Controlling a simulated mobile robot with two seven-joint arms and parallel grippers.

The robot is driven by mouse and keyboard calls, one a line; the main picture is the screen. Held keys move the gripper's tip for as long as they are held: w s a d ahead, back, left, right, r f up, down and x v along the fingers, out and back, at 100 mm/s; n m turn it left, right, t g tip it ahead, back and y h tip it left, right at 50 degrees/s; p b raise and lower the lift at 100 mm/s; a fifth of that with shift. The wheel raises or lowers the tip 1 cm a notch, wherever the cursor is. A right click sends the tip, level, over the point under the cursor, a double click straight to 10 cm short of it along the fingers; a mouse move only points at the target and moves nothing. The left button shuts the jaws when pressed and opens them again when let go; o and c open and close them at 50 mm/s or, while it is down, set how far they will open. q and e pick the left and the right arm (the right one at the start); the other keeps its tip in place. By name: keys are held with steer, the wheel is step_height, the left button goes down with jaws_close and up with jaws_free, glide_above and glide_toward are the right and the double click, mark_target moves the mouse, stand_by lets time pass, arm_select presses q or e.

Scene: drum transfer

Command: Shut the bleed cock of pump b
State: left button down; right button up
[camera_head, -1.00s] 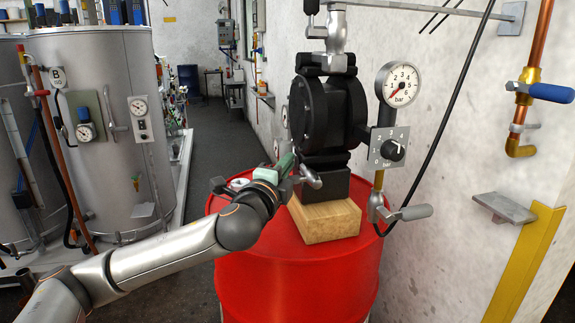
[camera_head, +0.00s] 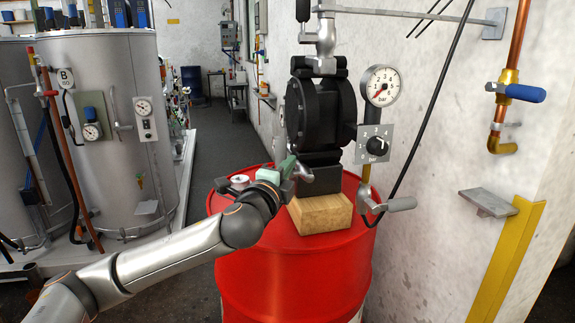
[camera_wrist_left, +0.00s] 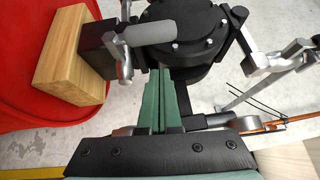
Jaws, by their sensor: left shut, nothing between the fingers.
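The black round pump (camera_head: 318,110) stands on a wooden block (camera_head: 321,214) on the red drum (camera_head: 290,265). I cannot read a letter on it. A small silver cock (camera_head: 303,173) sits low on the pump's left side. In the left wrist view the cock body (camera_wrist_left: 124,62) and its grey handle (camera_wrist_left: 150,32) show in front of the black pump foot (camera_wrist_left: 93,50). My left gripper (camera_head: 292,163) is shut and empty beside the cock. Its green fingers (camera_wrist_left: 163,75) lie just below the handle in the wrist view; I cannot tell if they touch. My right gripper is out of view.
A round gauge (camera_head: 382,85) and a regulator dial (camera_head: 376,144) stand right of the pump, above a grey-handled lever (camera_head: 401,204). A black hose hangs by the wall. A grey tank (camera_head: 105,130) stands at the left. The floor aisle behind the drum is clear.

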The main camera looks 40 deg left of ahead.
arm_select(q)
steer(key=b+v, duration=0.2)
steer(key=v, duration=0.8)
steer(key=shift+r, duration=0.35)
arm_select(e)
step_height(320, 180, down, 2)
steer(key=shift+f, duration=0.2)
arm_select(q)
steer(key=d+f+n+g+h, duration=0.2)
steer(key=d+f+g+h, duration=0.15)
steer(key=f, duration=1.05)
steer(key=d+f+n+g+h, duration=0.25)
steer(key=d+f, duration=0.25)
steer(key=f, duration=0.9)
steer(key=s+d+f+n+g, duration=0.1)
steer(key=s+d+f+n, duration=0.2)
steer(key=s+f, duration=0.3)
steer(key=s+d+f+n+g, duration=0.1)
steer(key=s+d+f+n, duration=0.1)
steer(key=s+f, duration=0.4)
steer(key=s+d+f+n+h, duration=0.1)
steer(key=s+d+f+n, duration=0.2)
steer(key=s+f, duration=0.3)
step_height(320, 180, down, 6)
steer(key=shift+s+d+r+n+g, duration=0.15)
steer(key=shift+s+d+n+g, duration=0.2)
steer(key=shift+n, duration=0.2)
